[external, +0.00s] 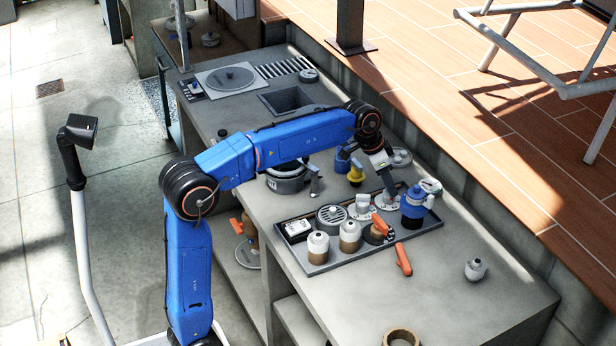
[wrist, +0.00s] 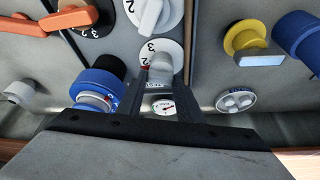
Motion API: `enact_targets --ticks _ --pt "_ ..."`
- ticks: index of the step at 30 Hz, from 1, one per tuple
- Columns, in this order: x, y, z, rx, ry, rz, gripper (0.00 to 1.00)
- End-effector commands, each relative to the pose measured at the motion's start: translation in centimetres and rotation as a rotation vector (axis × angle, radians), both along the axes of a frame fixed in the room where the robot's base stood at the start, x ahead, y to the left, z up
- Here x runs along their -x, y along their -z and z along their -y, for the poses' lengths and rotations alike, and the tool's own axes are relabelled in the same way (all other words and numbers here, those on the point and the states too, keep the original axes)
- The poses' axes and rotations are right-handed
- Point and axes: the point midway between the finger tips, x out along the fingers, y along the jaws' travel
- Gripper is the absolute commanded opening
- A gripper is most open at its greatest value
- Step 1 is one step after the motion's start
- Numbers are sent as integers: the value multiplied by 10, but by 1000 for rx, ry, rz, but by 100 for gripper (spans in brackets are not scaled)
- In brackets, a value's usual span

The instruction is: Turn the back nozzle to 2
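The back nozzle (wrist: 162,62) is a pale knob on a round white dial with the figures 2 and 3 in black. In the wrist view it lies between the fingertips of my gripper (wrist: 163,80); the 2 is at its left, beside a small red mark. In the external view my gripper (external: 387,189) reaches down to the back dial (external: 388,203), which it partly hides. The fingers are apart, one on each side of the knob; whether they touch it is unclear. A similar front nozzle (wrist: 152,12) on a white dial is just beyond it.
A blue canister (wrist: 98,82) with a black part stands close to the left of my gripper, with a small gauge (wrist: 165,107) near the fingers. A yellow valve (wrist: 246,36) and a grey round cap (wrist: 236,101) are to the right.

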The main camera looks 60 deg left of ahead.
Motion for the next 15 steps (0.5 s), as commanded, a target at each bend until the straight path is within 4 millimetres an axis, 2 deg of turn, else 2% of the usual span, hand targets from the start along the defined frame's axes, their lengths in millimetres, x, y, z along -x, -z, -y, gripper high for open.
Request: enact_targets --ticks 5,15 --pt "0 0 1 0 -25 -1 10" --pt "0 0 2 0 -214 -2 10"
